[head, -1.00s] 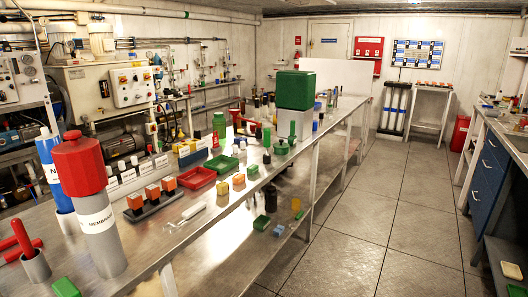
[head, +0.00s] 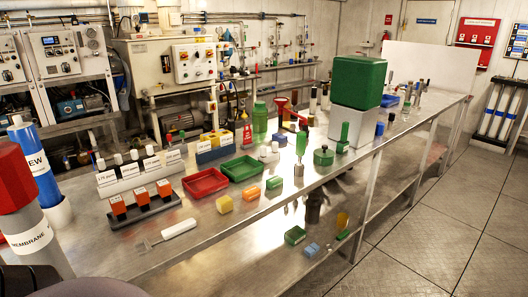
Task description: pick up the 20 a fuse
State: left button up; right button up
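No label reading 20 A can be made out, so I cannot tell which thing is the 20 A fuse. Three small blocks lie in a row on the steel bench (head: 215,255), in front of the trays: a yellow block (head: 224,204), an orange block (head: 251,193) and a green block (head: 274,182). Three orange-topped pieces (head: 141,195) stand in a dark holder to their left. A green block (head: 295,235) and a blue block (head: 312,249) are on the lower shelf. Neither of my grippers is in view.
A red tray (head: 205,183) and a green tray (head: 242,168) sit behind the blocks. A white-handled tool (head: 178,229) lies at front left. A membrane cylinder (head: 32,240) stands at the left edge. The big green box (head: 357,82) stands farther right. The floor (head: 440,235) at right is clear.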

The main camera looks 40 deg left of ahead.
aim_at(263, 148)
jog(key=i+l+u, duration=0.25)
jog(key=i, duration=0.15)
jog(key=i+l+u, duration=0.25)
jog(key=i+l, duration=0.05)
jog(key=i, duration=0.1)
